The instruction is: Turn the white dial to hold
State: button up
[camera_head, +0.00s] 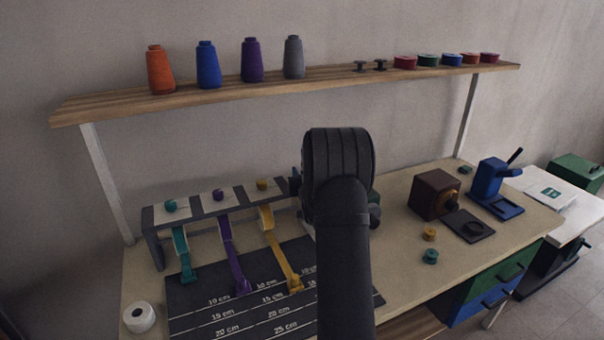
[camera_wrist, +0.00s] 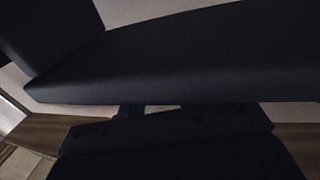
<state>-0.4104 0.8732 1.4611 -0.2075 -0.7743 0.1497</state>
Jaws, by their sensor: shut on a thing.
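No white dial can be made out in either view; the middle of the bench behind my black arm is hidden. My arm rises in the centre of the head view and covers its own gripper there. In the wrist view, large dark parts of my gripper (camera_wrist: 165,115) fill most of the picture. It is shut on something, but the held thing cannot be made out.
Teal, purple (camera_head: 232,262) and yellow ribbons hang from the rack onto a dark marked mat (camera_head: 190,298). A white roll (camera_head: 139,318) stands front left. A brown box (camera_head: 434,193) and a blue device (camera_head: 490,180) stand right. A shelf (camera_head: 120,107) with spools runs above.

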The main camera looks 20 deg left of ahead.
jog(key=shift+m+t+h, duration=0.65)
jog(key=shift+m+h, duration=0.5)
jog(key=shift+h, duration=0.55)
jog(key=shift+m+t+h, duration=0.65)
jog(key=shift+m+h, duration=0.5)
jog(key=shift+h, duration=0.85)
jog(key=o, duration=0.9)
jog(key=shift+o, duration=0.2)
jog(key=shift+s, duration=0.1)
jog(key=s+d, duration=0.2)
jog(key=s, duration=1.5)
jog(key=shift+o, duration=0.2)
